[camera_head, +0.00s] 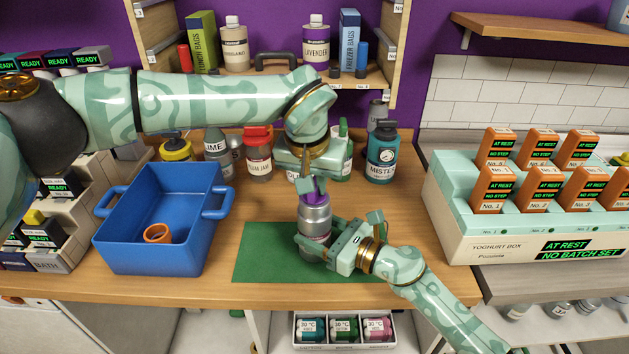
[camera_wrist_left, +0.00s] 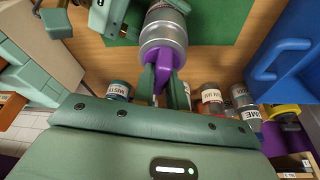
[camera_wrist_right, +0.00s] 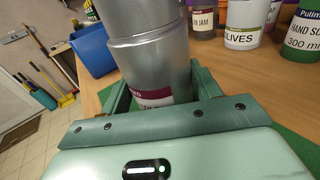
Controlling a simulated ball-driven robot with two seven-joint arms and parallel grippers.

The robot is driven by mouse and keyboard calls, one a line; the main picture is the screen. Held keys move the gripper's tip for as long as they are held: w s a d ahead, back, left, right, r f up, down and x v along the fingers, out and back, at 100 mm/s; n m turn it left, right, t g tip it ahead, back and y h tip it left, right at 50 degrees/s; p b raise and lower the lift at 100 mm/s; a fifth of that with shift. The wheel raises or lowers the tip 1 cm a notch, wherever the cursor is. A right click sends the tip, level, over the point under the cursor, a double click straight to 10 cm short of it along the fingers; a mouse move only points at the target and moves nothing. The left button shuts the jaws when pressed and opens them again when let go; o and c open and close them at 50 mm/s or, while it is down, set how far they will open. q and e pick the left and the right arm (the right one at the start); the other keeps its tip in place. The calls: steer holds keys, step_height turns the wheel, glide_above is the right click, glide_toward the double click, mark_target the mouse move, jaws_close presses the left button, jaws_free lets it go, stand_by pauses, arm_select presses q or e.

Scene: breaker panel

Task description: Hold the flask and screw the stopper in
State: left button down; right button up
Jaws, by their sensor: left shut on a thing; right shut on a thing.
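The grey metallic flask (camera_head: 314,217) stands upright over the green mat (camera_head: 262,255) in the head view. My right gripper (camera_head: 322,243) is shut around the flask's lower body; the flask also fills the middle of the right wrist view (camera_wrist_right: 150,50). The purple stopper (camera_head: 313,194) is at the top of the flask. My left gripper (camera_head: 308,182) comes from above and is shut on the stopper. In the left wrist view the stopper (camera_wrist_left: 164,66) sits between the fingers, against the flask's neck (camera_wrist_left: 163,38). How deep it sits in the neck is hidden.
A blue crate (camera_head: 150,235) with an orange ring (camera_head: 157,233) inside stands to the left. The yoghurt box (camera_head: 470,228) is at the right. Bare wood lies between crate and mat.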

arm_select(q)
steer(key=m, duration=0.3)
steer(key=shift+h, duration=0.4)
steer(key=c, duration=1.3)
jaws_free()
steer(key=shift+c, duration=0.2)
steer(key=shift+v, duration=3)
steer(key=shift+c, duration=0.3)
